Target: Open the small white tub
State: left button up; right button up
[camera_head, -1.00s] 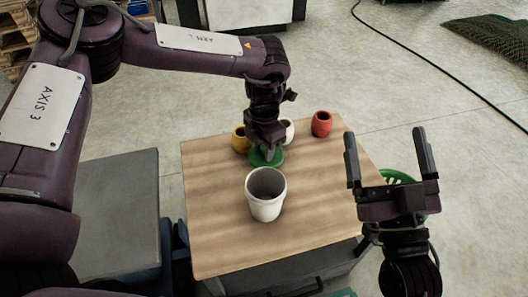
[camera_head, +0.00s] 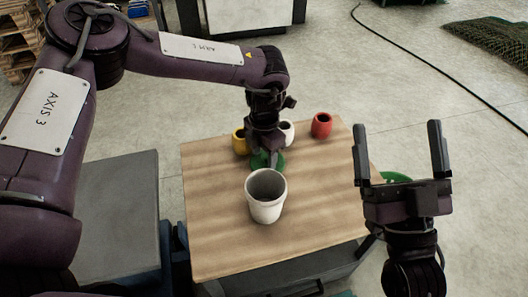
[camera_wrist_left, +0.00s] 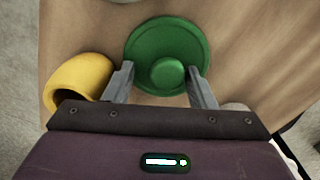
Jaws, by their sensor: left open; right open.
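A white tub (camera_head: 265,209) stands upright at the middle of the table, its top open and its inside dark. A smaller white pot (camera_head: 287,130) stands behind, partly hidden by my left gripper. A green lid (camera_head: 277,163) with a round knob lies just behind the larger tub, apparently on the table. My left gripper (camera_head: 266,153) points down over the lid. In the left wrist view its open fingers (camera_wrist_left: 160,68) stand either side of the lid's knob (camera_wrist_left: 167,72), with gaps showing. My right gripper (camera_head: 398,127) is open and empty, pointing up at the table's right side.
A red pot (camera_head: 321,125) stands at the back right. The wooden table (camera_head: 222,228) is clear at front. A green basket (camera_head: 395,176) is beyond its right edge.

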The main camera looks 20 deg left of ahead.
aim_at(264, 154)
pick_arm(q)
jog(key=shift+r, duration=0.35)
notch_tip(264, 154, up, 6)
jog(key=shift+f+p, duration=0.15)
jog(key=shift+p, duration=0.75)
pick_arm(e)
jog(key=f+g+h, duration=0.1)
jog(key=f+g, duration=0.3)
jog(key=f, duration=0.3)
jog(key=a+f+g+h+p, duration=0.1)
jog(key=f+g+h, duration=0.1)
jog(key=f, duration=0.6)
jog(key=s+f+g+h, duration=0.1)
jog(key=f+g, duration=0.4)
jog(key=f, duration=0.2)
jog(key=shift+a+f+g, duration=0.2)
jog(key=shift+f+g, duration=0.1)
jog(key=shift+f, duration=0.1)
jog(key=shift+s+f+h, duration=0.25)
jog(key=shift+f+h, duration=0.05)
jog(key=shift+f, duration=0.05)
pick_arm(q)
notch_tip(264, 154, up, 6)
jog(key=shift+f, duration=0.1)
pick_arm(e)
jog(key=shift+s, duration=0.1)
